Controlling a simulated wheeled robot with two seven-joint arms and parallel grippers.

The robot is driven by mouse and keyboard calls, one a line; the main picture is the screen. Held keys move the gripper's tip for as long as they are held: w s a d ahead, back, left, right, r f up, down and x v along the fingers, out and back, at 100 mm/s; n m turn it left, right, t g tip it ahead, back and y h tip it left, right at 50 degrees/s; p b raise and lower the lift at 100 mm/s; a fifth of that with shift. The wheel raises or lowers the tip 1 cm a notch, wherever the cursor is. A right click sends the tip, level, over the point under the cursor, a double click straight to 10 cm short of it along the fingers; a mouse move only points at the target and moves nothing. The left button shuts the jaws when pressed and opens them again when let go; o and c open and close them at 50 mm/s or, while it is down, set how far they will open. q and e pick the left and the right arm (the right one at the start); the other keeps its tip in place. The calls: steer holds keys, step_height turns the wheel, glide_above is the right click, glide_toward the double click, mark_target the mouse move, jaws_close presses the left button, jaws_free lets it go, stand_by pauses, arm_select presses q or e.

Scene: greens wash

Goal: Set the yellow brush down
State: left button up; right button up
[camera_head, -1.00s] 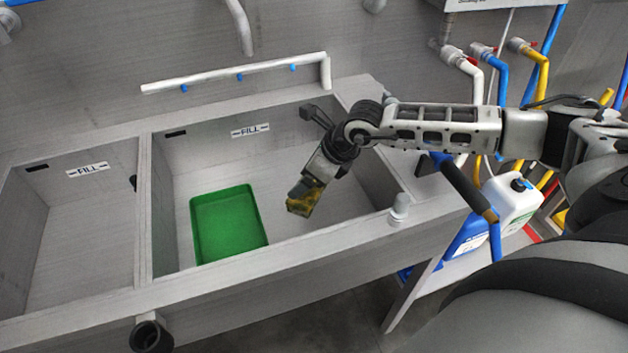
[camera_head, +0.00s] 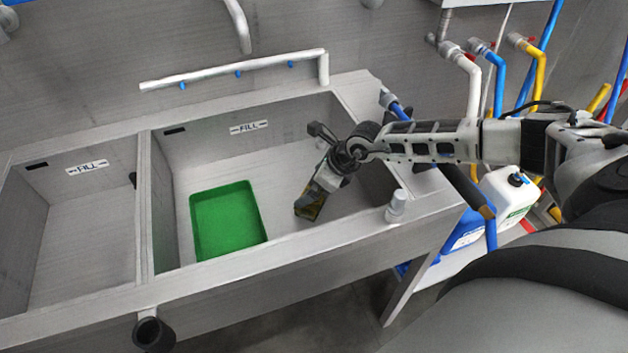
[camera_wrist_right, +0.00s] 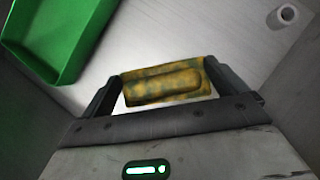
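The yellow brush (camera_head: 310,206), mottled yellow and dark, is at the tip of my right gripper (camera_head: 318,193) in the head view. The right gripper reaches down into the right-hand sink basin, to the right of the green tray (camera_head: 229,222). In the right wrist view the brush (camera_wrist_right: 165,84) spans the gap between the two fingers (camera_wrist_right: 163,92), which press on its ends. I cannot tell whether the brush touches the basin floor. My left gripper is not in view.
A divider (camera_head: 146,205) separates the left basin (camera_head: 85,240) from the right one. A white pipe (camera_head: 235,74) runs along the back wall. A grey fitting (camera_head: 397,205) stands on the front right rim. The basin floor between tray and brush is clear.

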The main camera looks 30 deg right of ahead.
steer(key=v, duration=1.2)
steer(key=shift+r+b, duration=0.15)
steer(key=shift+b, duration=0.3)
steer(key=shift+w, duration=0.1)
